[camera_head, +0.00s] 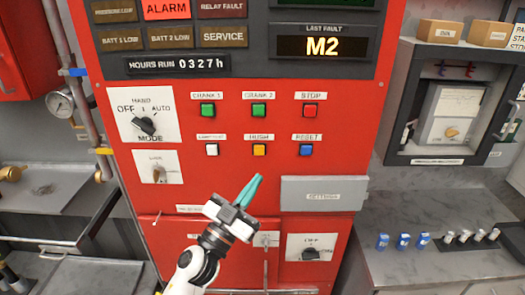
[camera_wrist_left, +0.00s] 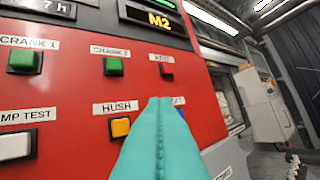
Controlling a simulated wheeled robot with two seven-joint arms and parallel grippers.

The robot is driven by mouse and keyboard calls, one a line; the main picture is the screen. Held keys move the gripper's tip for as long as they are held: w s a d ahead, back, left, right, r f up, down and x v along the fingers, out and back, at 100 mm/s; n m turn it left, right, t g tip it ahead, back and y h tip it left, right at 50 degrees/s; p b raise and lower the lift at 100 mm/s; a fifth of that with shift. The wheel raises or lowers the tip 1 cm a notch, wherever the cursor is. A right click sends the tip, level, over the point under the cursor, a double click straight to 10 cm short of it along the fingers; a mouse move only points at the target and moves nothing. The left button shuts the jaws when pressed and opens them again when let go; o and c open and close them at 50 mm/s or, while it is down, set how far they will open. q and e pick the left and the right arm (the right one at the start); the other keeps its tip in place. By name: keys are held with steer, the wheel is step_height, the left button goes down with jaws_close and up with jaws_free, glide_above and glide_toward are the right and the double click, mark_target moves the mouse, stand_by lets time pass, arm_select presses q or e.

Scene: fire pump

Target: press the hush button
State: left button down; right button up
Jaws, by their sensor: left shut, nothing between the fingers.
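The hush button (camera_head: 260,150) is a small yellow-orange square on the red panel, under a label reading HUSH. It also shows in the left wrist view (camera_wrist_left: 120,127), just left of my fingers. My left gripper (camera_head: 254,182) has teal fingers, shut together and empty, pointing up toward the panel. In the head view the fingertips are just below the hush button. In the wrist view the fingers (camera_wrist_left: 158,135) cover part of the blue reset button's area. No contact with the button shows. My right gripper is in neither view.
Nearby are the white lamp test button (camera_head: 212,150), blue reset button (camera_head: 306,150), green crank buttons (camera_head: 258,110) and red stop button (camera_head: 309,110). A grey cover (camera_head: 323,194) sits below right. A mode knob (camera_head: 145,125) is at left. A grey bench (camera_head: 450,268) stands right.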

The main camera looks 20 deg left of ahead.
arm_select(q)
steer(key=b, duration=0.2)
glide_toward(262, 148)
steer(key=w+d+r, duration=0.3)
steer(key=shift+w+a, duration=0.2)
steer(key=shift+w, duration=0.15)
steer(key=shift+w, duration=0.1)
stand_by(1.9)
steer(key=shift+w+a, duration=0.1)
steer(key=shift+w, duration=0.2)
steer(key=shift+w+a, duration=0.15)
steer(key=shift+w, duration=0.3)
stand_by(0.8)
steer(key=shift+s, duration=0.1)
steer(key=shift+s+d+p, duration=0.3)
steer(key=shift+s, duration=0.5)
